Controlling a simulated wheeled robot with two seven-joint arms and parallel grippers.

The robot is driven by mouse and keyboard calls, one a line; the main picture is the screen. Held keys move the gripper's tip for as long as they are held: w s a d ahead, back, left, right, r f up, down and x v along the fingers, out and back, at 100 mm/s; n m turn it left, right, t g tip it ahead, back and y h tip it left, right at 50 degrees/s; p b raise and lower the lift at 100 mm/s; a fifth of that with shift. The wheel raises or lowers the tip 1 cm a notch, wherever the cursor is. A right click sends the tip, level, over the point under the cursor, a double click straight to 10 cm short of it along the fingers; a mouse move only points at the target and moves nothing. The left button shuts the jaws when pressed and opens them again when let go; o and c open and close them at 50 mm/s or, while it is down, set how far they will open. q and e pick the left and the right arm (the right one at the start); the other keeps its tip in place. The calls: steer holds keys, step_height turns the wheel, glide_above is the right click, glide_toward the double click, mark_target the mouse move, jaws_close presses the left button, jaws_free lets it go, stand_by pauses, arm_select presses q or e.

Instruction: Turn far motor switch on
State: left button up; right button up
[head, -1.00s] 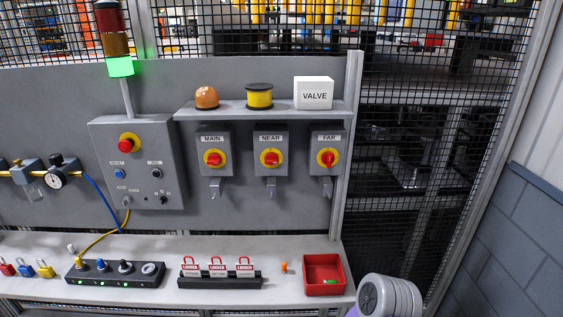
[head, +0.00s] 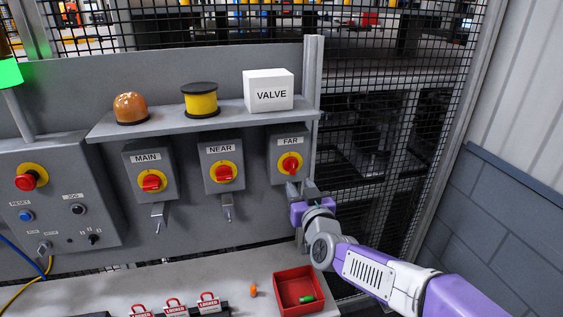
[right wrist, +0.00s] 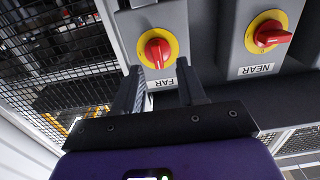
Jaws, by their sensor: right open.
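The far motor switch is a grey box labelled FAR (head: 291,141) with a red handle on a yellow disc (head: 290,163). In the right wrist view its red handle (right wrist: 157,53) stands roughly upright in the picture, while the NEAR handle (right wrist: 271,33) lies roughly across. My right gripper (head: 301,186) is open and empty, just below the FAR box in the head view. In the right wrist view its two fingers (right wrist: 160,76) point toward the FAR switch, either side of its label, apparently clear of the handle. My left gripper is out of view.
The MAIN switch (head: 151,181) and NEAR switch (head: 224,173) hang left of FAR. Above is a shelf (head: 221,114) with a VALVE box (head: 269,90). A panel post (head: 310,78) stands close right. A red tray (head: 298,292) sits on the bench below.

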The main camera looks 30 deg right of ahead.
mark_target(293, 168)
steer(key=x, duration=0.4)
steer(key=r+p+x, duration=0.1)
steer(key=x, duration=0.1)
steer(key=shift+d+r, duration=0.1)
steer(key=shift+d, duration=0.2)
steer(key=shift+w, duration=0.1)
jaws_close()
